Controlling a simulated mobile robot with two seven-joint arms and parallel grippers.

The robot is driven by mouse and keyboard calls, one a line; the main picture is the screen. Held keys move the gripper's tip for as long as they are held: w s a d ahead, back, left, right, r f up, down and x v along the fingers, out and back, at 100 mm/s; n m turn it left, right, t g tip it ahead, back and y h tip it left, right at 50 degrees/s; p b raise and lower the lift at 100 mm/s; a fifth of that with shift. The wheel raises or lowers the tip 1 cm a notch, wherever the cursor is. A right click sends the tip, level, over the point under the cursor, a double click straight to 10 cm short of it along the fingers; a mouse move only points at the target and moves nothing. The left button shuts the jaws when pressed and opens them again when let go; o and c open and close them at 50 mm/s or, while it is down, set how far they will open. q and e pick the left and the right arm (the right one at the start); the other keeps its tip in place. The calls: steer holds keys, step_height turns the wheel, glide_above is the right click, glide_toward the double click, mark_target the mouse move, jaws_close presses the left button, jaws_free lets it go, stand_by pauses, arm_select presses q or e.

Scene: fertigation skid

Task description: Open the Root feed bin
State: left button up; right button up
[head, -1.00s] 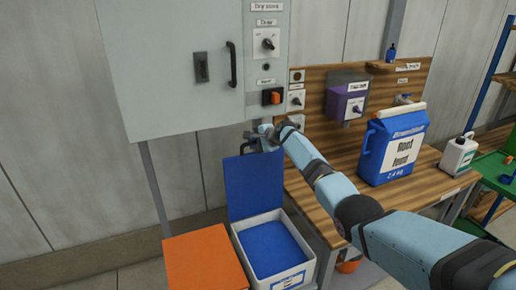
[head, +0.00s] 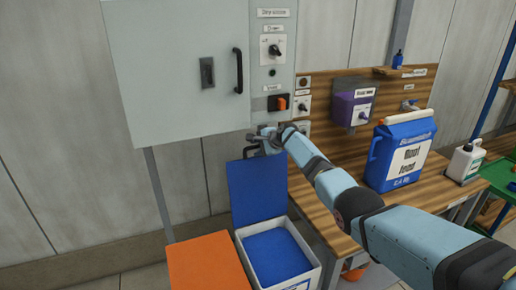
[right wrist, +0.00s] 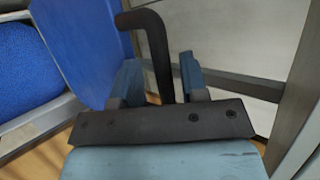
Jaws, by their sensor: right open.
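A white bin (head: 303,285) with blue contents stands low in the head view, its front label too small to read. Its blue lid (head: 257,190) stands raised, near upright, at the bin's back edge. My right gripper (head: 262,141) is at the lid's top edge, by the dark lid handle (head: 249,152). In the right wrist view, my right gripper (right wrist: 157,80) is open, with the black bent handle (right wrist: 150,45) between its fingers. The blue lid (right wrist: 85,50) is just left of it. My left gripper is not in view.
An orange-lidded bin (head: 207,262) stands left of the open one. A grey cabinet (head: 170,70) hangs above. A wooden bench (head: 340,208) at right carries a blue Root feed jug (head: 381,165) and a white bottle (head: 463,163).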

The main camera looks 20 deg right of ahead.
steer(key=shift+s+d+r, duration=0.25)
steer(key=shift+s+r, duration=0.1)
steer(key=v, duration=1.2)
steer(key=shift+s+r, duration=0.2)
steer(key=shift+s, duration=0.1)
steer(key=shift+d, duration=0.1)
steer(key=s+a+f+n+h, duration=0.1)
steer(key=s+a+f+n, duration=0.2)
steer(key=s+f, duration=0.5)
steer(key=s+a+f+n+h, duration=0.1)
steer(key=s+a+f+n, duration=0.2)
steer(key=s+f, duration=0.55)
steer(key=s+a+f+n+h, duration=0.1)
steer(key=s+a+f+n, duration=0.25)
steer(key=f, duration=0.85)
steer(key=s+a+f+n, duration=0.1)
steer(key=s+a+n, duration=0.2)
steer(key=s, duration=0.7)
steer(key=s+a+f+n+t, duration=0.1)
steer(key=s+a+f+n, duration=0.1)
steer(key=s, duration=0.8)
steer(key=s+a+f+n+t, duration=0.1)
steer(key=s+a+n, duration=0.2)
steer(key=s, duration=0.8)
steer(key=shift+a+f+n+y, duration=0.15)
steer(key=shift+a+n+y, duration=0.25)
steer(key=shift+n, duration=0.15)
